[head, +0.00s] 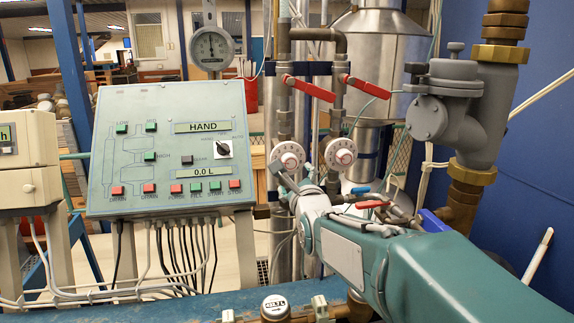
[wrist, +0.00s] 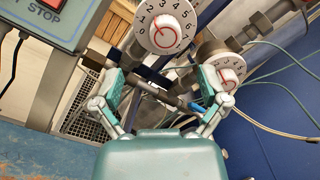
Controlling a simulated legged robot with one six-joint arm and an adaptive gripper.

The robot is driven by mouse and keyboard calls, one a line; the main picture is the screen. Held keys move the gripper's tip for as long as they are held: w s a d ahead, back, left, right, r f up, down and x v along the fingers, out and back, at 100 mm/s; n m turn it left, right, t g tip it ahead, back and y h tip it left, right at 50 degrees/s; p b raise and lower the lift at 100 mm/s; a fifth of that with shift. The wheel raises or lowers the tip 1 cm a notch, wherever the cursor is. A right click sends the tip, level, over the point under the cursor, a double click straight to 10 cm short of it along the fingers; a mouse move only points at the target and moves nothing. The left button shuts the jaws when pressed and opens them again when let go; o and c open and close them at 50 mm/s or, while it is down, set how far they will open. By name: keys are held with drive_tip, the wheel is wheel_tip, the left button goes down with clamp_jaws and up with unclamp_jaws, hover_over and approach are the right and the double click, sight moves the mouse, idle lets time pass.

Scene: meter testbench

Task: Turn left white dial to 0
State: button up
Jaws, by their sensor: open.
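The left white dial (head: 287,157) is a round, numbered disc with a red-marked knob, mounted on a vertical pipe. In the wrist view the left dial (wrist: 165,27) is at the top centre, its numbers running clockwise from 0 at the lower left. The exact number under its red mark is hard to read. My gripper (wrist: 160,82) is open and empty, with its fingers spread below the left dial and apart from it. In the head view my gripper (head: 284,181) is just below the left dial, partly hidden by my arm.
A similar right white dial (head: 341,154) is close beside it, also seen at the right finger in the wrist view (wrist: 222,68). Red lever handles (head: 308,88) sit above. A control panel (head: 167,148) stands left, and a grey valve body (head: 460,105) right.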

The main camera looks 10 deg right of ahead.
sight(291, 165)
drive_tip(key=w, duration=0.2)
drive_tip(key=w+d, duration=0.1)
drive_tip(key=w, duration=0.5)
drive_tip(key=shift+d, duration=0.15)
drive_tip(key=shift+w, duration=0.15)
drive_tip(key=shift+w+a, duration=0.1)
drive_tip(key=shift+a, duration=0.4)
drive_tip(key=shift+d, duration=0.3)
drive_tip(key=c, duration=1.1)
